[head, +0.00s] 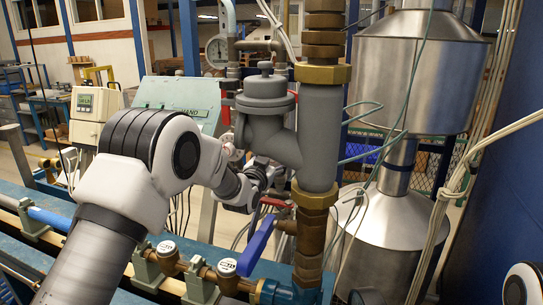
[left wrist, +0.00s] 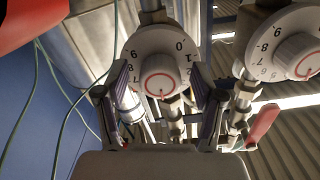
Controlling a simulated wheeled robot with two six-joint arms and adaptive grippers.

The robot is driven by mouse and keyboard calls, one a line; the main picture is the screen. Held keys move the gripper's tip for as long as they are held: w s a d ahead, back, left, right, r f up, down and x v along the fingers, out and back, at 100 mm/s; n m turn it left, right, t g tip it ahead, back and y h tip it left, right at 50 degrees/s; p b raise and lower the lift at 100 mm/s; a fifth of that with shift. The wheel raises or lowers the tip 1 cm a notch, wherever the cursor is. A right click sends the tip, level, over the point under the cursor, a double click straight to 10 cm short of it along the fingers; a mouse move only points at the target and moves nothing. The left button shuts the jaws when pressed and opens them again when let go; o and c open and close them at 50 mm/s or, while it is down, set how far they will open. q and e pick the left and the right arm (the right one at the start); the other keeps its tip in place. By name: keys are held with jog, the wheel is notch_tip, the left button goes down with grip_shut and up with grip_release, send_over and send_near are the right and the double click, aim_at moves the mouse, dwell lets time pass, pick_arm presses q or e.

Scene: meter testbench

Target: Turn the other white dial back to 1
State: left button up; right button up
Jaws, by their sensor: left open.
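In the left wrist view, a round white dial (left wrist: 158,48) with black numbers and a red-ringed centre knob sits between the fingers of my left gripper (left wrist: 160,85). The fingers are spread, one on each side of the dial; contact cannot be told. A second white dial (left wrist: 281,35) with a similar knob is to its right, partly cut off by the frame edge. In the head view my left gripper (head: 258,178) is beside the grey vertical pipe, partly hidden by it. The dial faces cannot be made out there. My right gripper is not in view.
A thick grey pipe with brass fittings (head: 318,130) stands close to the left gripper. A blue valve lever (head: 258,243) is below it. A red handle (left wrist: 263,122) shows in the left wrist view below the right dial. Steel tanks (head: 415,80) and thin hoses are behind.

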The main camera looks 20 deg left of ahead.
pick_arm(q)
jog(key=shift+s+r, duration=0.15)
jog(key=shift+s, duration=0.05)
jog(key=shift+s+r, duration=0.2)
jog(key=shift+s, duration=0.05)
jog(key=c, duration=1.1)
jog(key=shift+c, duration=0.2)
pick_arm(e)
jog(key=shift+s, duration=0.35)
pick_arm(q)
jog(key=shift+b, duration=0.3)
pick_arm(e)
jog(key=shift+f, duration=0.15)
